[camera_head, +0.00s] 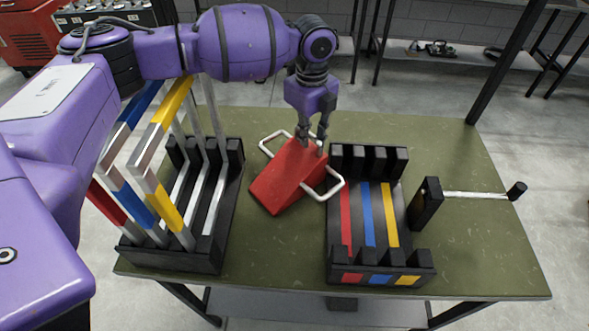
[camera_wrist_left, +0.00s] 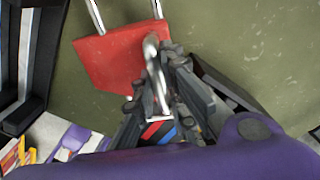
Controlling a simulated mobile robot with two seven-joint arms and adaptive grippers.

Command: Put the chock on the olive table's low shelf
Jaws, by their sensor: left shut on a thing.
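The chock (camera_head: 290,178) is a red wedge with a white loop handle on each side, on or just above the olive table (camera_head: 285,125) between two black racks. It also shows in the left wrist view (camera_wrist_left: 110,55). I cannot tell whether the chock touches the tabletop. The table's low shelf (camera_head: 300,305) shows as a grey board below the front edge; most of it is hidden by the tabletop. My right gripper is out of view.
A black rack (camera_head: 175,258) with tall coloured bars stands left of the chock. Another black rack (camera_head: 380,262) with red, blue and yellow strips stands close on the right, beside a crank handle (camera_head: 475,195). Table legs frame the shelf.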

